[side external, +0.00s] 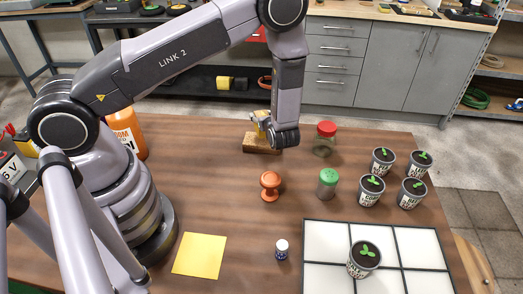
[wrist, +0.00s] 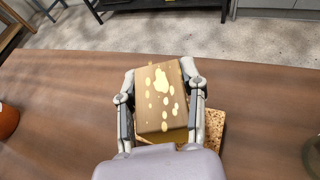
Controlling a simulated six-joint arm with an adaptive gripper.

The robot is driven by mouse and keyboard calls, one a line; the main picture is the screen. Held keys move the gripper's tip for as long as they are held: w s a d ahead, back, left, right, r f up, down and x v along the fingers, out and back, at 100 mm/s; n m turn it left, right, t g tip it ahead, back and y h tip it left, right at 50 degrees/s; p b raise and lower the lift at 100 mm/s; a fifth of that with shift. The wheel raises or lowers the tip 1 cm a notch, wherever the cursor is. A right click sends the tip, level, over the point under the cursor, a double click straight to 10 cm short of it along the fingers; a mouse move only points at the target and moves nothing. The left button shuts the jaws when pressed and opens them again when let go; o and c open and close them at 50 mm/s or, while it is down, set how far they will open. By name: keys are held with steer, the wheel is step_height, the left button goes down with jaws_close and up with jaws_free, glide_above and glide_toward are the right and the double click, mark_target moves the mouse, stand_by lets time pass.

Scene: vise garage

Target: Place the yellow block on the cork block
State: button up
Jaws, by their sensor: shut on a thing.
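The yellow block (wrist: 160,100) is between the two fingers of my gripper (wrist: 158,72) in the wrist view. Its visible face looks brownish with pale yellow patches, and it is slightly turned. In the side view only a small yellow part of it shows by my gripper (side external: 262,124). The speckled brown cork block (wrist: 213,133) lies beneath it in the wrist view, partly hidden by the block and gripper. The cork block (side external: 261,146) also shows on the table in the side view, just below my gripper. Whether the two blocks touch is not clear.
A red-lidded jar (side external: 325,139), a green-lidded shaker (side external: 327,184) and several potted seedlings (side external: 371,191) stand to the right. An orange mushroom-shaped thing (side external: 270,184) stands in front of the cork block. An orange bottle (side external: 127,130) is at left. Table left of the cork block is clear.

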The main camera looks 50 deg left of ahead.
steer(key=shift+f, duration=1.15)
steer(key=shift+f, duration=0.1)
steer(key=o, duration=1.2)
steer(key=shift+c, duration=0.2)
